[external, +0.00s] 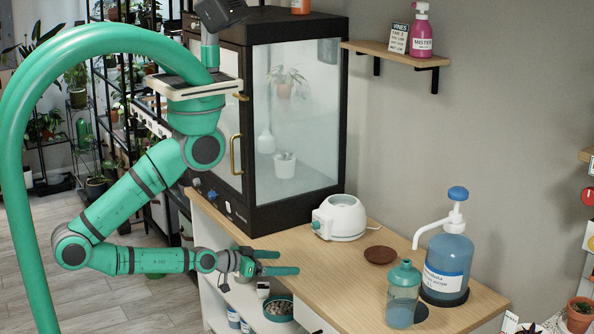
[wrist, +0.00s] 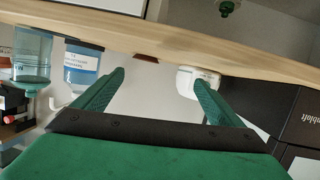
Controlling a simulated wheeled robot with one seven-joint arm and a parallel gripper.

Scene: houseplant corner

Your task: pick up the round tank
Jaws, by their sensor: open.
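The clear round tank (external: 403,297), with a teal lid and blue liquid, stands upright near the right front of the wooden counter. It shows upside down at the left of the wrist view (wrist: 33,58). My gripper (external: 285,262) is open and empty, off the counter's front edge and well left of the tank. In the wrist view both fingers (wrist: 159,76) are spread with nothing between them. A white round-topped appliance (external: 340,217) sits farther back on the counter, near the cabinet.
A blue pump jug (external: 446,265) stands close behind and right of the tank. A brown saucer (external: 380,255) lies between appliance and jug. A black glass-fronted cabinet (external: 295,110) stands at the counter's left. The counter (external: 330,262) is clear left of the tank.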

